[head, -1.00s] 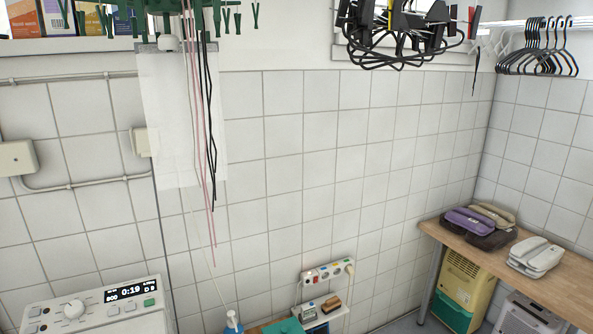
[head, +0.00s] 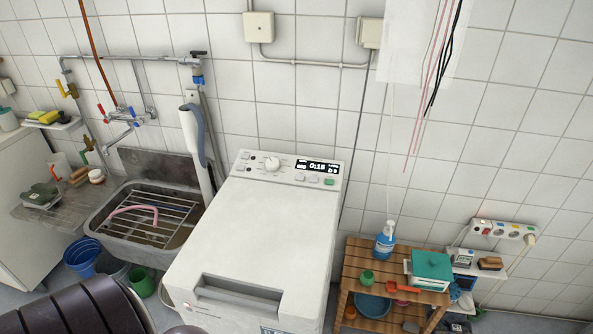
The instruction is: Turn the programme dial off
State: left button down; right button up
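The programme dial (head: 272,164) is a round white knob on the rear control panel of a white top-loading washing machine (head: 250,235). The black display (head: 318,167) to its right is lit and shows a time of about 0:18; the last digit is hard to read. Small buttons sit on both sides of the dial, and one green button (head: 329,181) is below the display. The dial's pointer is too small to read. The lid is shut, with its handle (head: 245,293) at the front. Neither of my grippers is in view.
A metal sink (head: 110,228) with a rack stands left of the machine, with blue (head: 83,257) and green (head: 142,282) buckets below. A wooden shelf (head: 353,275) with a blue bottle (head: 385,240) stands to the right. A dark ribbed shape fills the bottom left corner.

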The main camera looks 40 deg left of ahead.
aim_at(272, 164)
jog(key=u, duration=1.3)
